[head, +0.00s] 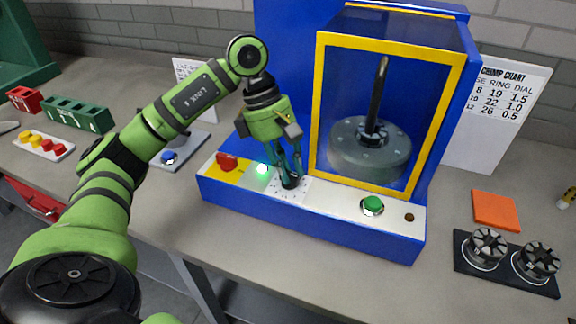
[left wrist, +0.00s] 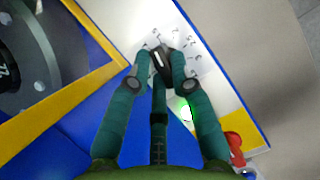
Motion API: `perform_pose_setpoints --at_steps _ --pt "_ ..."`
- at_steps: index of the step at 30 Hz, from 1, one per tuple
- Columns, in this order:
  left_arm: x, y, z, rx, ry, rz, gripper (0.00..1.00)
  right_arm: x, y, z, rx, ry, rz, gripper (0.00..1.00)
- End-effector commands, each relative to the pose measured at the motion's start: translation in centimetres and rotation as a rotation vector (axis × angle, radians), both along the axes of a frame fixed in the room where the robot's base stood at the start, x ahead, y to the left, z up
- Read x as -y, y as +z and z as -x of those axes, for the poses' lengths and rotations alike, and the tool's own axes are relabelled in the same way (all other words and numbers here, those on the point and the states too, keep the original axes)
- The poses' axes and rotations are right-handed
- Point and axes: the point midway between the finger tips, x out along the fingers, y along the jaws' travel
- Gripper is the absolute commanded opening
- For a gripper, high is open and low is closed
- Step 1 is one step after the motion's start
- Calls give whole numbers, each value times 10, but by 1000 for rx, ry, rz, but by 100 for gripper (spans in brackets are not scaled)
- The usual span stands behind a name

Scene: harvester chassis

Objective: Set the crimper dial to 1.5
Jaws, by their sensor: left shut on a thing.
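The blue crimper (head: 305,222) stands on the bench with a white front panel. Its black dial (head: 291,184) sits on a white scale plate with small marks around it. My left gripper (head: 290,176) reaches down from above and is shut on the dial. In the left wrist view the fingertips (left wrist: 160,66) are on both sides of the dial (left wrist: 160,58), which bears a white pointer line. The scale numbers are too small to read surely, so I cannot tell the setting. My right gripper is not in view.
The panel also has a red switch (head: 227,162), a lit green lamp (head: 262,169) and a green button (head: 372,205). A crimp chart (head: 497,112) stands behind at right. Two ribbed dies (head: 488,248) sit on a black tray, by an orange pad (head: 496,211). Colored bins stand at left.

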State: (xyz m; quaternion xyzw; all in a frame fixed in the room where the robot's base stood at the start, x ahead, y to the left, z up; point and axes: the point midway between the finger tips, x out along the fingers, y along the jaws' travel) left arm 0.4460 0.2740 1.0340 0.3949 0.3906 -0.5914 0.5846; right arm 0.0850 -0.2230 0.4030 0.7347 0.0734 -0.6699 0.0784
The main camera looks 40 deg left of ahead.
Motion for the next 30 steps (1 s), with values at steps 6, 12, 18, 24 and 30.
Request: perform_pose_setpoints --at_steps 6,12,18,24,30 --pt "0 0 0 1 -16 0 0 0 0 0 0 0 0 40" --pt "0 0 0 1 -16 0 0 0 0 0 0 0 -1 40" --pt "0 0 0 1 -15 0 46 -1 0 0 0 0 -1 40" --pt "0 0 0 1 -15 0 46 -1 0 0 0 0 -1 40" --pt "-3 7 -1 3 -14 -1 46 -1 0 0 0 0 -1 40"
